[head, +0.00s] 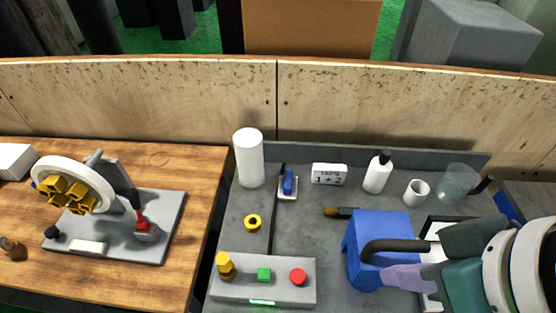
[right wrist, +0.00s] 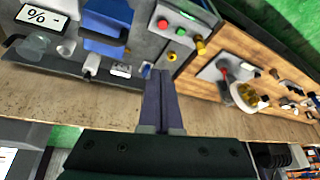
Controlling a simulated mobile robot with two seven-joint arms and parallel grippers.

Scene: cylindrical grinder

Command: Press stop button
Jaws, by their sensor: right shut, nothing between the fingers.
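A grey control box (head: 235,291) stands at the front of the grey bench in the head view. The red button (head: 297,277) is at its right end, beside a green button (head: 264,275) and a yellow knob (head: 226,265). The red button also shows in the right wrist view (right wrist: 163,24), beyond the fingertips. My right gripper (head: 388,279) comes in from the right, in front of the blue block and apart from the red button. Its purple fingers (right wrist: 160,75) are together and empty. My left gripper is not in view.
The blue block (head: 380,228), with a dark curved bar across it, stands right of the control box. A white cylinder (head: 249,158), white bottle (head: 377,173) and cup (head: 416,192) stand at the back. A grinder model (head: 160,215) is on the wooden table at left.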

